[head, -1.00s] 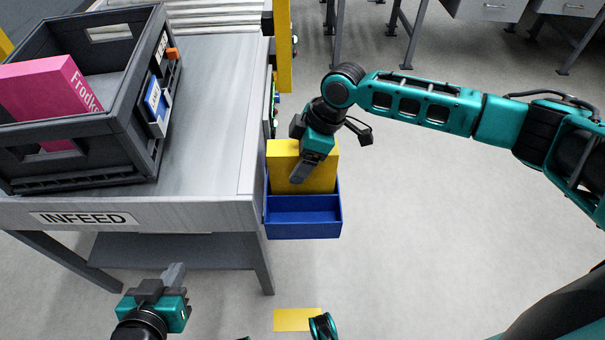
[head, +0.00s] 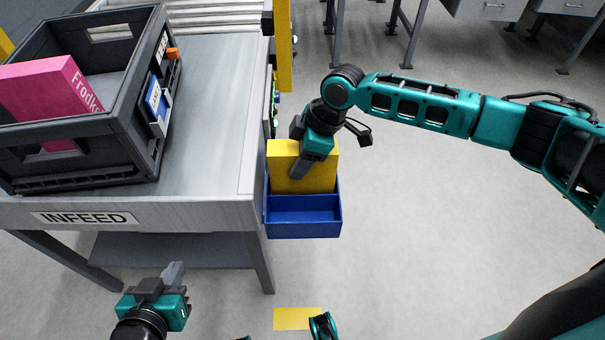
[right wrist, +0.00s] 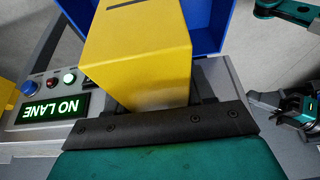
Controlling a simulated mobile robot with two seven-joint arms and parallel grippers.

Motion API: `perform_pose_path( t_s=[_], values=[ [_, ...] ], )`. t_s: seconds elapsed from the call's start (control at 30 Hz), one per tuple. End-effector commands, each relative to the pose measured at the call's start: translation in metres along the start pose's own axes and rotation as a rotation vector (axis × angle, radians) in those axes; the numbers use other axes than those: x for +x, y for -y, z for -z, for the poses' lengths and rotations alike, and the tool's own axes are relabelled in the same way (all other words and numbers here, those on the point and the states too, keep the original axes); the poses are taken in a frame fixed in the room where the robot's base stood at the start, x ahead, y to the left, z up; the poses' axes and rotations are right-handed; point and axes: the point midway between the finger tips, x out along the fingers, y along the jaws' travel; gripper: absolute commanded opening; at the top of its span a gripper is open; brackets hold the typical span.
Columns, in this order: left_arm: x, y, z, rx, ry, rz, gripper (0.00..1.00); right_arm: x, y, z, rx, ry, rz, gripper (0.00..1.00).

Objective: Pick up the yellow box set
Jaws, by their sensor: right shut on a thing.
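The yellow box (head: 318,178) stands upright in the rear part of a blue bin (head: 303,231) at the right side of the infeed table. My right gripper (head: 300,168) reaches down over the box and is shut on it, with one finger against its front face. In the right wrist view the yellow box (right wrist: 140,55) runs away from the gripper into the blue bin (right wrist: 208,25). The far finger is hidden behind the box. My left gripper (head: 175,273) is low at the left, away from the box, and its finger gap is not clear.
A dark crate (head: 75,125) holding a pink box (head: 48,92) stands on the infeed table (head: 215,130). A yellow post (head: 284,45) rises behind the bin. The floor right of the bin is clear.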

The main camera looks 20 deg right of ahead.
Motion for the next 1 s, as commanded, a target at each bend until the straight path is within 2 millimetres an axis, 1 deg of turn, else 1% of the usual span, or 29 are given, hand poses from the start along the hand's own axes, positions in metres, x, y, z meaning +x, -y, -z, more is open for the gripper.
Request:
perform_pose_path(
  t_s=[0.03, 0.27, 0.67, 0.8, 0.83, 1.0],
  values=[
    [0.000, 0.000, 0.000, 0.000, 0.000, 0.000, 0.00, 0.000, 0.000, 0.000, 0.000, 0.000, 0.000, 0.22],
    [0.000, 0.000, 0.000, 0.000, 0.000, 0.000, 0.00, 0.000, 0.000, 0.000, 0.000, 0.000, 0.000, 0.00],
    [0.000, 0.000, -0.001, 0.000, 0.000, 0.000, 0.00, -0.001, -0.001, 0.001, -0.001, -0.002, -0.002, 0.00],
    [0.004, 0.000, -0.006, 0.001, 0.000, 0.000, 0.00, -0.003, -0.001, 0.002, -0.003, -0.002, -0.003, 0.00],
    [0.004, 0.000, -0.006, 0.001, 0.001, 0.000, 0.00, -0.007, -0.001, 0.004, -0.002, -0.003, -0.003, 0.00],
    [-0.004, 0.000, 0.005, 0.002, 0.005, 0.000, 0.00, -0.045, -0.001, 0.020, -0.002, -0.005, -0.004, 0.00]
  ],
)
